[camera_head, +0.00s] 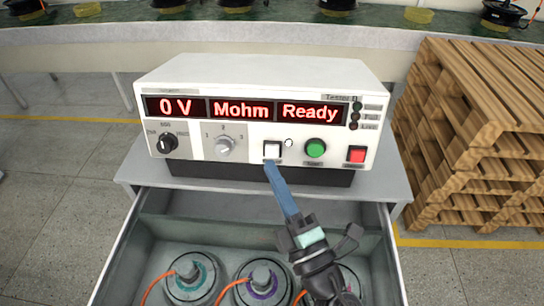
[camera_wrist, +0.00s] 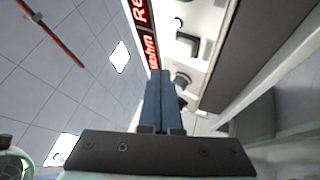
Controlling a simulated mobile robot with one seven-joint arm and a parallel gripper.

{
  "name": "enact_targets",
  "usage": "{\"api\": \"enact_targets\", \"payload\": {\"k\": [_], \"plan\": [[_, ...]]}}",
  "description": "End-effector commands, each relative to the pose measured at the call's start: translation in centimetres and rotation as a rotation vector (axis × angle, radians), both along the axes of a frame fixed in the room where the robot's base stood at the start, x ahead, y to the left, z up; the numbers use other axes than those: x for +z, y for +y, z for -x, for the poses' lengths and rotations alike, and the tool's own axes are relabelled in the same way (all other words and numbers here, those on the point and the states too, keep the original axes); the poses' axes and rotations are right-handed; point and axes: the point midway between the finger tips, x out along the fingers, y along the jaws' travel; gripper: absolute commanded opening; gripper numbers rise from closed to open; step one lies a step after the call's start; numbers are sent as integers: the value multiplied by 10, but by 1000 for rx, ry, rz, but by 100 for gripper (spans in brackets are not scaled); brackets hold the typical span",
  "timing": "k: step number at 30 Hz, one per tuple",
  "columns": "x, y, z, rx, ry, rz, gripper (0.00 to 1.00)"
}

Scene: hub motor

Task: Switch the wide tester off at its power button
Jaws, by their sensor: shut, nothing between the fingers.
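The wide tester (camera_head: 255,72) is a white box with a lit red display reading "0 V", "Mohm" and "Ready". Its front has a white square button (camera_head: 272,149), apparently the power button, between the grey selector knob and the green button. My gripper (camera_head: 270,165) is shut and empty, its blue fingers pointing up at the panel. Its tips overlap the area just under the white button; I cannot tell whether they touch. In the wrist view the shut fingers (camera_wrist: 158,75) point toward the tester's panel (camera_wrist: 207,42), with the white button (camera_wrist: 185,45) beyond the tips.
A green button (camera_head: 315,148) and a red button (camera_head: 356,154) sit right of the white one. Below, an open grey drawer (camera_head: 125,245) holds several hub motors (camera_head: 190,277) with orange cables. Wooden pallets (camera_head: 470,130) stand at the right. A conveyor (camera_head: 270,37) runs behind.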

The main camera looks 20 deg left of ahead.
Motion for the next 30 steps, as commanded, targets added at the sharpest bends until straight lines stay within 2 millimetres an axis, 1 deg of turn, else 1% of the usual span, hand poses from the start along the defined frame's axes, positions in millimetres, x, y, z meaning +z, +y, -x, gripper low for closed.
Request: {"api": "enact_targets", "payload": {"k": [3,9,30], "plan": [[-5,3,-13,0,0,0,0],[-6,5,-22,1,0,0,0],[-6,5,-23,0,1,0,0]]}}
